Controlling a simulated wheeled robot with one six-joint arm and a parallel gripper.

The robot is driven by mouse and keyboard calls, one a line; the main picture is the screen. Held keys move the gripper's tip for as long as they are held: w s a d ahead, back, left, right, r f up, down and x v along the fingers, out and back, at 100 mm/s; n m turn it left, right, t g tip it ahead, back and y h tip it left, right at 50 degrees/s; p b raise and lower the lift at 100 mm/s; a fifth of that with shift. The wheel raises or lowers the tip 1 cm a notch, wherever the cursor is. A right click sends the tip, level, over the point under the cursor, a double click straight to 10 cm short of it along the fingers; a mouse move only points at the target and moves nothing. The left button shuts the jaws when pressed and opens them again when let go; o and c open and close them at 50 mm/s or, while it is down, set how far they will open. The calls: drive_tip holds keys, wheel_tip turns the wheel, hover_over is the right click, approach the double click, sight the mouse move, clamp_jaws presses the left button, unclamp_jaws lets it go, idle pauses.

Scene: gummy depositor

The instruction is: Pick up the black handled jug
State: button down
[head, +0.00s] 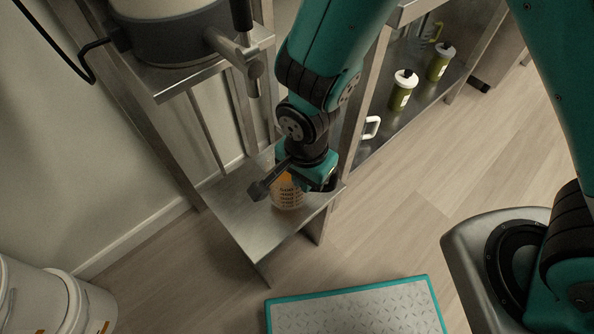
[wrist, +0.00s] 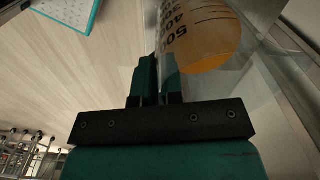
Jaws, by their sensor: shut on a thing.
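The jug (head: 288,196) is a clear measuring vessel with black markings and orange contents. It stands on or just above the low steel shelf (head: 252,232), partly hidden under my arm in the head view. In the wrist view the jug (wrist: 205,35) shows at the top, right beside my fingers. My gripper (wrist: 157,75) is shut at the jug's side, on its handle as far as I can tell. The handle itself is hidden by the fingers, so its colour does not show.
A large steel vessel with a spout (head: 172,38) stands above the low shelf. To the right, a rack holds green cups with white lids (head: 402,92) and a white-handled item (head: 371,128). A teal-edged floor plate (head: 355,308) lies in front; white buckets (head: 45,300) stand at lower left.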

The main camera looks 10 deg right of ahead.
drive_tip(key=s+d+p, duration=0.8)
drive_tip(key=s+p, duration=0.5)
drive_tip(key=shift+d, duration=0.4)
